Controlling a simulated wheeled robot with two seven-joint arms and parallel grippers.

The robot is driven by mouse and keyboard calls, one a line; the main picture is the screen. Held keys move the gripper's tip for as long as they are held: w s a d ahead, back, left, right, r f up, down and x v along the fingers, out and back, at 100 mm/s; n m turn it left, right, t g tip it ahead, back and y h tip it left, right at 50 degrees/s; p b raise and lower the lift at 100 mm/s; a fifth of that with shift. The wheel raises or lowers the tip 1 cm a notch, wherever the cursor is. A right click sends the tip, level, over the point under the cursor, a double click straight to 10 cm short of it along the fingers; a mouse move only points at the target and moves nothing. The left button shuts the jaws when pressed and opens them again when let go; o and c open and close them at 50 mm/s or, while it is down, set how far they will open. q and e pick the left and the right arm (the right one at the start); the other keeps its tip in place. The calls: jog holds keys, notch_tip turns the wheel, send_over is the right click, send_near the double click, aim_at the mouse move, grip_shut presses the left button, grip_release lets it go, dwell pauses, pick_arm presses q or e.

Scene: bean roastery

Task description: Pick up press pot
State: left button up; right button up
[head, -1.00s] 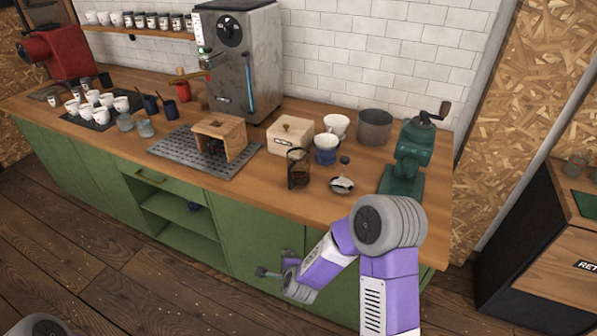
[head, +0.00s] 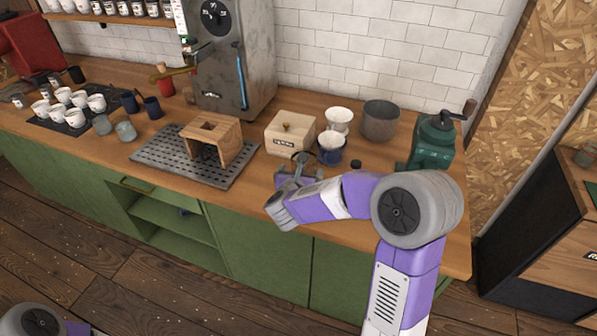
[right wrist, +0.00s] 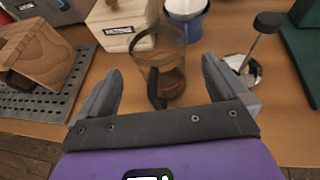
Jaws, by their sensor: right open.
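The press pot (right wrist: 172,60) is a clear glass beaker with a dark handle and some brown contents at the bottom. In the right wrist view it stands upright on the counter, its handle towards me. My right gripper (head: 298,168) is open, one finger on each side of the pot in that view; I cannot tell whether they touch it. In the head view my gripper and wrist mostly hide the pot. The plunger lid (right wrist: 243,66), with rod and black knob, lies apart to the right of the pot. My left gripper is out of view.
Behind the pot are a wooden box (head: 290,134), a blue cup (head: 331,149) and a grey canister (head: 380,120). A green grinder (head: 432,145) stands to the right. A wooden stand (head: 228,140) on a grey grate (head: 165,162) is to the left.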

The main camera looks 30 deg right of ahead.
aim_at(303, 168)
jog(key=x, duration=0.3)
jog(key=f+x, duration=0.1)
jog(key=x, duration=0.1)
jog(key=shift+w+f, duration=0.2)
jog(key=shift+r, duration=0.1)
jog(key=c, duration=1.6)
